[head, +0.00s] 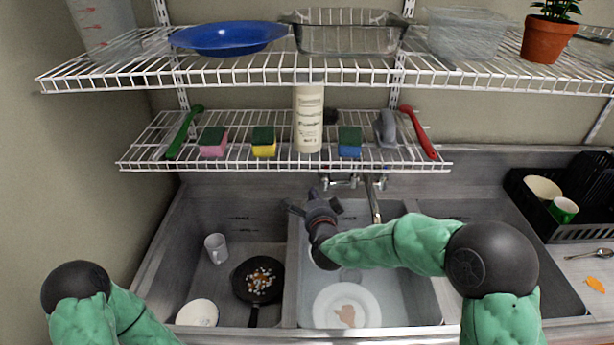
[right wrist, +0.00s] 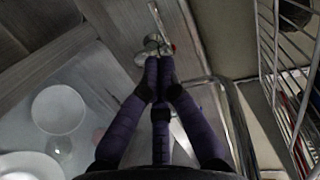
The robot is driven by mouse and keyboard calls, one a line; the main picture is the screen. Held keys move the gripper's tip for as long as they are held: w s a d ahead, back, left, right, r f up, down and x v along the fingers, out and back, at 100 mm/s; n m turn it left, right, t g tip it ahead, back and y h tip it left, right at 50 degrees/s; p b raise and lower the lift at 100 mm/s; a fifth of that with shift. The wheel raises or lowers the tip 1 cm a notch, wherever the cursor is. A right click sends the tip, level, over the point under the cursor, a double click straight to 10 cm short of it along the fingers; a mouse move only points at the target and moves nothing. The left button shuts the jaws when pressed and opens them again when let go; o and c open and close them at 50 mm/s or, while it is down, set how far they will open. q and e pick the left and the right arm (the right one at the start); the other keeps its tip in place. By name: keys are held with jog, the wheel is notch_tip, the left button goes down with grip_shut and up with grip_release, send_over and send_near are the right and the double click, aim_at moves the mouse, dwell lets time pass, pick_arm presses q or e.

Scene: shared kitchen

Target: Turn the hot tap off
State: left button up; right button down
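The metal tap fitting (head: 341,182) is on the back wall above the middle basin, with a handle on each side. Its spout (head: 375,203) reaches down to the right. No hot marking is readable. My right gripper (head: 312,193) is in front of and just left of the tap's left end. In the right wrist view its fingertips (right wrist: 160,62) are drawn together, close to a round metal tap part (right wrist: 150,50); I cannot tell whether they touch it. Nothing shows held between them. My left gripper is out of view; only my left arm shows.
A wire shelf (head: 280,165) with sponges, brushes and a bottle (head: 308,118) hangs above the tap. The middle basin holds a white plate (head: 346,306). The left basin holds a mug (head: 216,248), pan (head: 257,281) and bowl (head: 197,313). A dish rack (head: 548,222) stands right.

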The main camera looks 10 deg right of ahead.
jog(key=w+f+b, duration=0.2)
jog(key=w+f, duration=0.1)
jog(key=w, duration=0.9)
jog(key=shift+w+d+f+m+y+b, duration=0.15)
jog(key=shift+w+d+m+y+b, duration=0.15)
jog(key=shift+d, duration=0.1)
jog(key=shift+w+b, duration=0.45)
jog(key=shift+w, duration=0.2)
